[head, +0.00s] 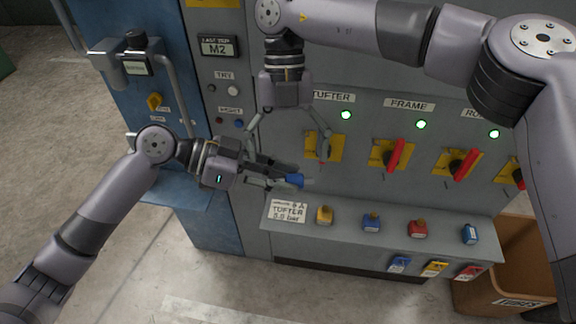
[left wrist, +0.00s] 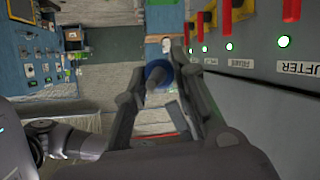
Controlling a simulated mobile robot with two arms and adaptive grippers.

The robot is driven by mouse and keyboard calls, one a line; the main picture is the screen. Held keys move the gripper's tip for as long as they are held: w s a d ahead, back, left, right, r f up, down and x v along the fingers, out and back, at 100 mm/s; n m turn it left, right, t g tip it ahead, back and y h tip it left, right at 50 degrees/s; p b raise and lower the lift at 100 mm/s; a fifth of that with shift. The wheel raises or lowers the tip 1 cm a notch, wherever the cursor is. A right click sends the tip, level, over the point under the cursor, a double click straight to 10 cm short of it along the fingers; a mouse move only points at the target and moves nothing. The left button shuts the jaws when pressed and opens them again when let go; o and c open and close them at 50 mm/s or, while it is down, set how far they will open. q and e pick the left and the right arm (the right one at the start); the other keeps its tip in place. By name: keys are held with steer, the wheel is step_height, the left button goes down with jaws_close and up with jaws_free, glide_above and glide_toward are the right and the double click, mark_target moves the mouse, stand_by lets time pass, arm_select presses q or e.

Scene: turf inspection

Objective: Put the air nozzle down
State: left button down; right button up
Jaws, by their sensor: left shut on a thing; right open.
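My left gripper (head: 284,178) is shut on the air nozzle (head: 295,180), whose blue part shows at the fingertips, held in front of the grey cabinet above its sloping ledge. In the left wrist view the nozzle (left wrist: 157,75) shows as a blue ring with a grey tip between the fingers of the left gripper (left wrist: 160,85). My right gripper (head: 290,140) is open and points down, just above the left one, its fingers spread in front of the cabinet face. Nothing shows between them.
A brown box (head: 520,260) stands at the lower right. A blue cabinet (head: 140,100) with pipes is at the left.

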mark_target(287, 175)
steer(key=shift+x, duration=1.95)
arm_select(q)
steer(key=shift+w+r, duration=0.15)
steer(key=shift+r, duration=0.1)
arm_select(e)
steer(key=shift+s+f, duration=0.15)
steer(key=c, duration=2)
arm_select(q)
steer(key=c, duration=1.6)
jaws_free()
arm_select(e)
steer(key=shift+a, duration=0.1)
jaws_close()
arm_select(q)
steer(key=o, duration=0.4)
steer(key=shift+f, duration=0.1)
steer(key=shift+c, duration=0.2)
steer(key=shift+f, duration=0.1)
